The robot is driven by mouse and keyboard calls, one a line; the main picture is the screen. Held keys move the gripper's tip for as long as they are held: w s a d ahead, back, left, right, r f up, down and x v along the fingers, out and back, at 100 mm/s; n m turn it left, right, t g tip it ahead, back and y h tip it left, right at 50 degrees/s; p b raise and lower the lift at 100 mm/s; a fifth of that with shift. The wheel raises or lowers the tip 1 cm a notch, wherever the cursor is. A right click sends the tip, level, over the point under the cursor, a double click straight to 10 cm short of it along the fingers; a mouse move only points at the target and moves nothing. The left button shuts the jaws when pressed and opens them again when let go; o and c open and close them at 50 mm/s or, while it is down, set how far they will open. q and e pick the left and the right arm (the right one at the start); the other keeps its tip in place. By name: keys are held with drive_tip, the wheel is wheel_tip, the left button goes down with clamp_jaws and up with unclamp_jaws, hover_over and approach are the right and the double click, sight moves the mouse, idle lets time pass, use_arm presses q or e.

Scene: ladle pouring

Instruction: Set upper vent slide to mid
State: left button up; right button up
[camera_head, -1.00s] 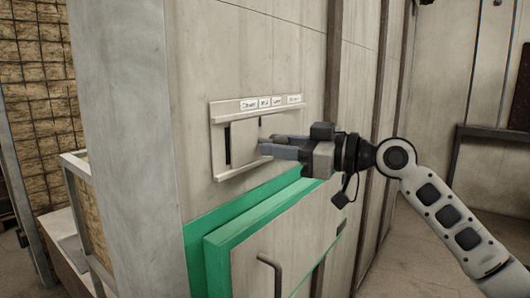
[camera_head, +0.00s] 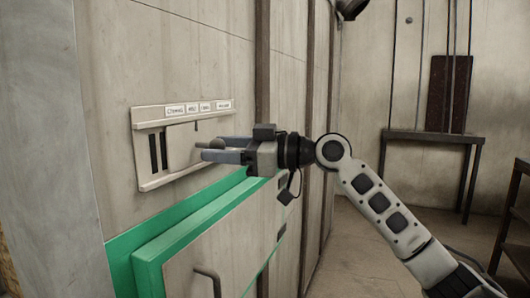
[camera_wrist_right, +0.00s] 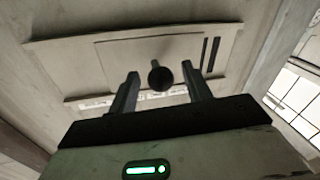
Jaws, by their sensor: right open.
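The upper vent slide (camera_head: 181,149) is a pale plate in a railed frame (camera_head: 143,114) on the wall. Two dark slots (camera_head: 158,151) are open at its left, and they also show in the wrist view (camera_wrist_right: 210,54). A thin dark pointer (camera_head: 196,126) on the slide stands below the second and third of the label tags (camera_head: 192,108), whose print is hard to read. My right gripper (camera_head: 211,150) is open at the slide's right part. In the wrist view the round dark knob (camera_wrist_right: 160,78) sits between its spread fingers (camera_wrist_right: 160,86), with gaps at both sides.
A green-framed door (camera_head: 150,262) with a dark bar handle (camera_head: 209,280) lies below the vent. A table (camera_head: 430,138) stands against the back wall at right. The floor (camera_head: 350,240) between is clear.

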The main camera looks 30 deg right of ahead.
use_arm(q)
drive_tip(key=f+b, duration=0.1)
drive_tip(key=b, duration=0.4)
drive_tip(key=shift+w+d+f+t+h, duration=0.1)
drive_tip(key=shift+d+f+t+h, duration=0.2)
drive_tip(key=shift+f+t, duration=0.1)
use_arm(e)
drive_tip(key=v, duration=1.4)
drive_tip(key=shift+s+d, duration=0.2)
drive_tip(key=shift+s, duration=0.05)
